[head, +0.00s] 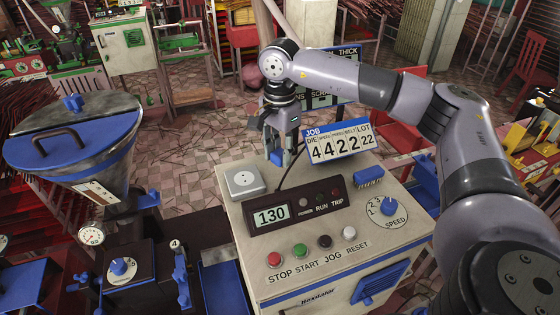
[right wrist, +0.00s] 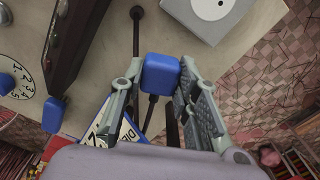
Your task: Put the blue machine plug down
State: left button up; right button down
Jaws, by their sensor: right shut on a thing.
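My right gripper (head: 281,150) points down over the back edge of the cabinet top. It is shut on the blue machine plug (right wrist: 160,73), which sits between the two fingers (right wrist: 158,85) in the right wrist view. A dark cable comes from the plug. In the head view, the blue plug (head: 277,158) shows small between the fingertips. I cannot tell whether it touches the cabinet top (head: 293,179). A grey socket box with a round white face (head: 244,180) sits left of the plug; part of it shows in the right wrist view (right wrist: 205,12). My left gripper is out of view.
A job sign (head: 340,143) stands just right of the gripper. A black display panel (head: 293,204) reading 130, buttons, a speed dial (head: 387,211) and a blue block (head: 369,175) occupy the cabinet top. A blue hopper (head: 75,140) stands left. Bare top shows around the socket box.

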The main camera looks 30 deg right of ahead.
aim_at(280, 178)
notch_tip(280, 178, down, 4)
jog(key=shift+f+p, duration=0.1)
jog(key=shift+p, duration=0.4)
jog(key=shift+f+b, duration=0.6)
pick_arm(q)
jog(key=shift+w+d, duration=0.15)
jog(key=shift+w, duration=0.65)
pick_arm(e)
jog(key=c, duration=1.2)
grip_release()
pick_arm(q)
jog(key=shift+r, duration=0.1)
pick_arm(e)
jog(key=shift+r, duration=0.1)
